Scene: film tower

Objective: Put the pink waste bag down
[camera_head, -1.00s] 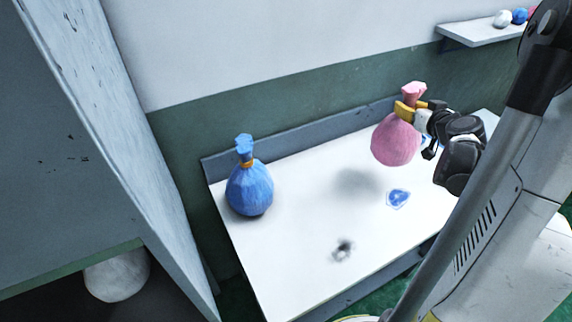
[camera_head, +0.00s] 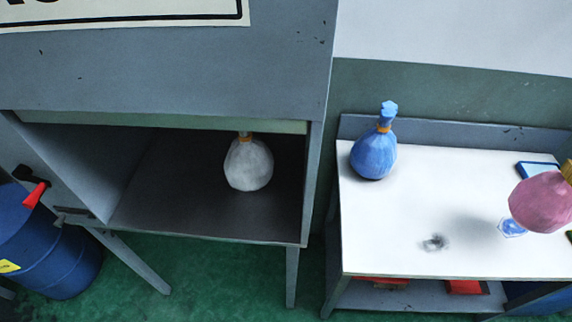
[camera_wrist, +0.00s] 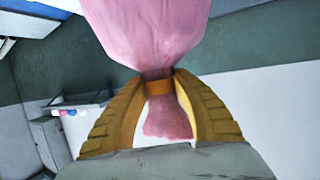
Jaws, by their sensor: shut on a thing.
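The pink waste bag (camera_head: 541,203) hangs in the air above the right part of the white table (camera_head: 455,200), at the right edge of the head view. In the wrist view the bag (camera_wrist: 148,30) fills the top middle. My gripper (camera_wrist: 160,88) has its yellow fingers shut around the bag's neck at the orange tie. In the head view only a bit of a yellow finger (camera_head: 567,172) shows at the right edge. The bag's shadow lies on the table below it, so the bag is clear of the surface.
A blue bag (camera_head: 373,155) stands at the table's back left. A white bag (camera_head: 249,165) stands in the open grey cabinet (camera_head: 318,160) on the left. A blue drum (camera_head: 60,255) is at the far left.

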